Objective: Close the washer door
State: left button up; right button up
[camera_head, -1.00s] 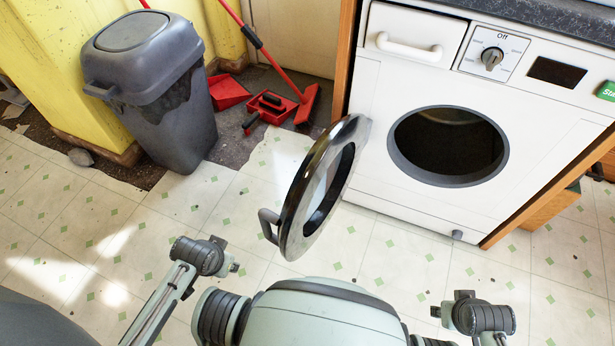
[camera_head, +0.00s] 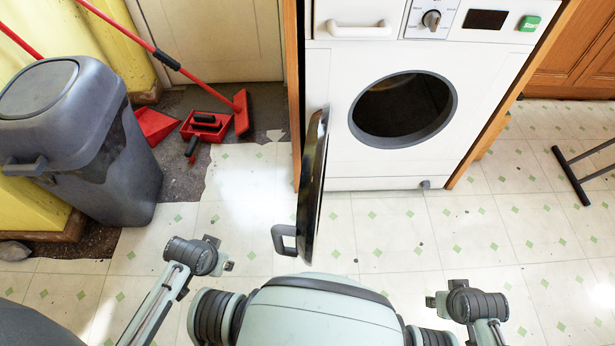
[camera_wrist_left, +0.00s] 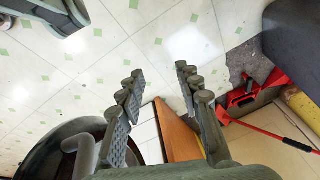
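The white washer (camera_head: 400,160) stands ahead with its round dark opening (camera_head: 403,108) uncovered. Its round door (camera_head: 312,190) is swung out at the left of the opening and shows nearly edge-on. The door's grey handle (camera_head: 283,240) faces left. In the left wrist view the dark door (camera_wrist_left: 55,150) and its handle (camera_wrist_left: 85,150) are at the lower left. My left gripper (camera_head: 228,256) is left of the handle, apart from it; its fingers are spread and empty in the wrist view (camera_wrist_left: 158,78). My right gripper (camera_head: 432,301) is right of the door; its fingers are too small to judge.
A grey bin (camera_head: 75,140) stands at the left, with a red brush (camera_head: 241,112) and dustpan (camera_head: 155,125) behind it. A black metal leg (camera_head: 572,176) is at the right. The tiled floor (camera_head: 400,235) before the washer is clear.

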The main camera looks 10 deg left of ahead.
aim_at(309, 201)
jog(key=j+z, duration=0.25)
jog(key=j, duration=0.3)
jog(key=j+z, duration=0.25)
jog(key=j, duration=0.25)
jog(key=k+l+z, duration=0.1)
jog(key=z, duration=0.15)
